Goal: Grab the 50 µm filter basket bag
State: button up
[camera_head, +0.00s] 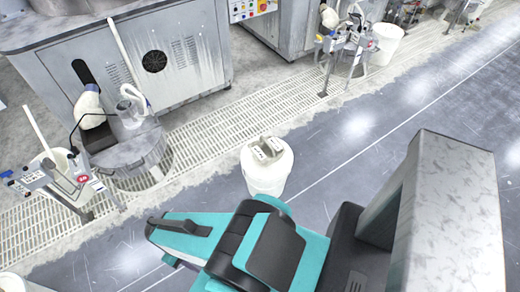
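No label reading 50 µm can be made out, so I cannot tell which item is the 50 µm filter basket bag. A pale bag-like piece (90,108) hangs by the left machine, above a round metal tank (132,160). A white bucket-like holder (52,165) sits in a stand with small tags at the left. A similar pale piece (330,18) shows by the farther machine. My teal and black arm crosses the lower middle, apart from all of these. I cannot make out my gripper's fingers.
A white bucket (386,44) and tagged stand (345,45) are at the upper right. Floor grating (220,128) runs along the machines. The grey floor (400,115) at right is clear.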

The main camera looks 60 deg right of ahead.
aim_at(266, 151)
jog(key=i, duration=0.85)
jog(key=z, duration=0.05)
